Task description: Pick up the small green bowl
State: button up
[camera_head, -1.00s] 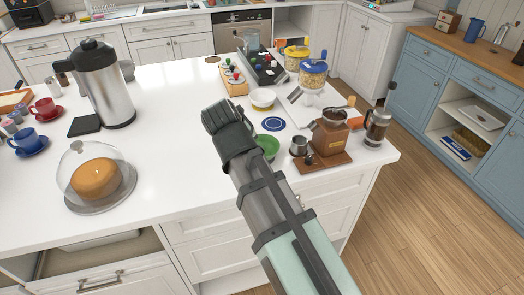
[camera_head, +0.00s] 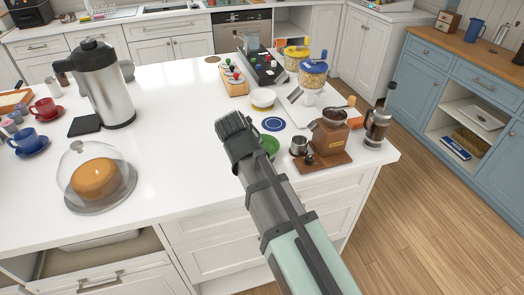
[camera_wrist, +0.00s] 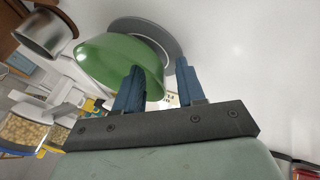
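The small green bowl (camera_head: 270,146) stands near the front of the white island, partly hidden behind my arm in the head view. In the wrist view the green bowl (camera_wrist: 108,58) shows tilted and close to my fingers. My gripper (camera_wrist: 160,65) is open, with a gap between its two blue-grey fingers. The left finger overlaps the bowl in the picture, and the right finger is just past its edge. I cannot tell whether either touches it. In the head view my gripper (camera_head: 236,130) is left of the bowl, its fingertips hidden.
A wooden coffee grinder (camera_head: 332,138) and a small metal cup (camera_head: 299,146) stand right of the bowl. A blue round coaster (camera_head: 273,124) and a yellow-and-white bowl (camera_head: 262,98) lie behind it. A cake under a dome (camera_head: 97,178) stands left. The counter between is clear.

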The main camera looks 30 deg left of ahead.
jog(key=shift+c, duration=0.2)
grip_shut()
dwell(0.5)
